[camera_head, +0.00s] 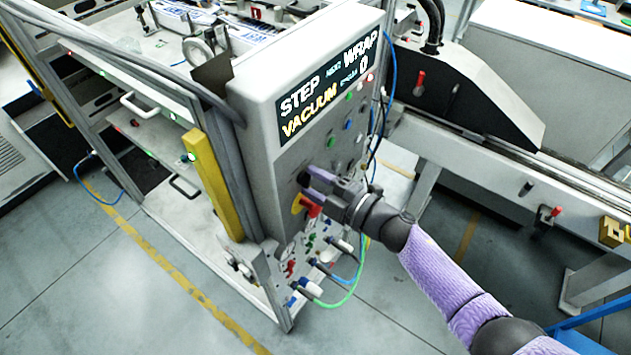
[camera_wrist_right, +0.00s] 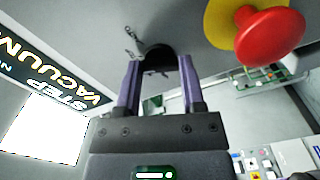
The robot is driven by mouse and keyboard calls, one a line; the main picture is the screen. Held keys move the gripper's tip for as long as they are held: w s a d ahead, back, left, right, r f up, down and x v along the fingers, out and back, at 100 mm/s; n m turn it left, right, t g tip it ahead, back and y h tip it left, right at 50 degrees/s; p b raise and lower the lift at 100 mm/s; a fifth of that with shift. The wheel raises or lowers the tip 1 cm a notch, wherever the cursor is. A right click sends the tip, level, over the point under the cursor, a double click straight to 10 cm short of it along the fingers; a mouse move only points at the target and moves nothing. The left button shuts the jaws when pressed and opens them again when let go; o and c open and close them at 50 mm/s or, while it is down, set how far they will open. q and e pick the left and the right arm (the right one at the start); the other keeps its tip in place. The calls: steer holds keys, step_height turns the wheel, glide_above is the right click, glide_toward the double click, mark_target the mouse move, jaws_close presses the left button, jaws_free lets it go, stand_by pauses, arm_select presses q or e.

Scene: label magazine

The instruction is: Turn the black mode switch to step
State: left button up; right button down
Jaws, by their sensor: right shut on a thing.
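The black mode switch (camera_wrist_right: 158,57) is a dark round knob on the grey control panel, seen between my fingers in the right wrist view. My right gripper (camera_wrist_right: 158,75) has its two purple fingers on either side of it and is shut on it. My left gripper is not in view.
A red emergency button (camera_wrist_right: 270,42) on a yellow disc sits right beside my fingers. Cables and a green hose (camera_head: 345,298) hang low on the panel. A conveyor frame (camera_head: 510,170) stands to the right.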

steer(key=shift+c, duration=1)
jaws_free()
steer(key=v, duration=1)
steer(key=shift+b, duration=0.45)
